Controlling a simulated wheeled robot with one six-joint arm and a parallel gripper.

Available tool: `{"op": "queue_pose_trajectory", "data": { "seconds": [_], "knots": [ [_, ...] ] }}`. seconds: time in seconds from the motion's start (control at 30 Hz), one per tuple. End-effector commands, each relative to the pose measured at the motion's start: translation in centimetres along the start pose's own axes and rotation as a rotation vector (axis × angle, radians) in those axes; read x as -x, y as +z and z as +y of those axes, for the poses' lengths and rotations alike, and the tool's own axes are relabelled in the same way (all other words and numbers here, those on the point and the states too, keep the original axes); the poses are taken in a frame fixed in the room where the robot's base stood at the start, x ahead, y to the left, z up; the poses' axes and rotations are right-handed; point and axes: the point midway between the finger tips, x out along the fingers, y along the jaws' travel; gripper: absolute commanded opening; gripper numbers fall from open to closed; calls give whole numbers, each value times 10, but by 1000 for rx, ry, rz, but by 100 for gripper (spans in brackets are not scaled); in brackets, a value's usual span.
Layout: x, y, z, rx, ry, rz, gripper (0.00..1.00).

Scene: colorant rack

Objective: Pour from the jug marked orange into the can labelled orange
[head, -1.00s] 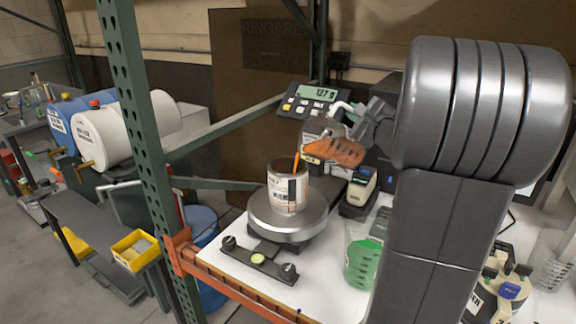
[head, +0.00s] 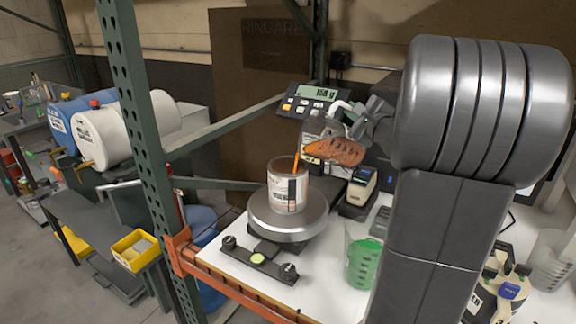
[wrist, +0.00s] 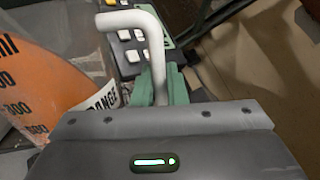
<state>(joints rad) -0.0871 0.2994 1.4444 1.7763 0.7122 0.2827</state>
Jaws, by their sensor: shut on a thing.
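The jug with orange liquid (head: 335,151) is tilted steeply, its mouth down to the left. An orange stream (head: 297,163) runs from it into the open can (head: 288,192), which stands upright on the round scale plate (head: 312,220). My gripper (head: 352,120) is shut on the jug's white handle (wrist: 138,20), above and right of the can. In the wrist view the green fingers (wrist: 160,85) close around the handle. The jug's scale marks and part of an orange label reading "ANGE" (wrist: 104,96) show at left there. The can's inside is mostly hidden.
The scale display (head: 318,93) stands behind the can and seems to read about 158 g. A beaker of green liquid (head: 362,262) stands at front right. A levelling bar (head: 258,262) lies at the front edge. A green rack post (head: 145,160) stands at left.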

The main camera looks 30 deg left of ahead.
Motion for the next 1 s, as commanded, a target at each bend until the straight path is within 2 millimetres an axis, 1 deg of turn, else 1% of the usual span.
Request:
{"op": "queue_pose_trajectory", "data": {
  "seconds": [0.83,0.87,0.9,0.97,1.0],
  "knots": [
    [0,2,-1,10,-2,-1,0],
    [0,-4,3,-15,-1,1,0],
    [0,-21,13,-88,1,5,0],
    [0,-45,32,-233,0,7,0],
    [0,-48,24,-321,-1,4,0]
  ]
}}
